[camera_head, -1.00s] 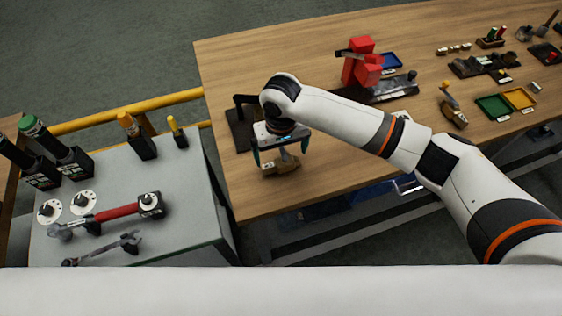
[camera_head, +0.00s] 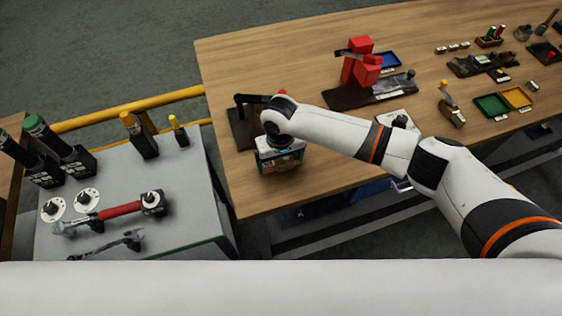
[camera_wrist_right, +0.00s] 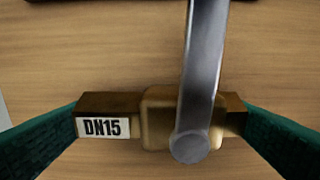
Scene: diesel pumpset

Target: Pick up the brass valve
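The brass valve (camera_wrist_right: 158,118) lies on the wooden table under my right gripper (camera_head: 281,166). The right wrist view shows its brown-gold body, a white "DN15" label and a grey lever handle (camera_wrist_right: 203,70) running up the picture. The teal fingers of my right gripper stand at the valve's two ends, with no gap visible at either end, so the gripper looks shut on it. In the head view the gripper hides most of the valve, and I cannot tell whether it is lifted. My left gripper is not in view.
A dark stand (camera_head: 242,130) is close behind the gripper. A grey bench (camera_head: 185,215) with tools is at left. The table's front left is clear.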

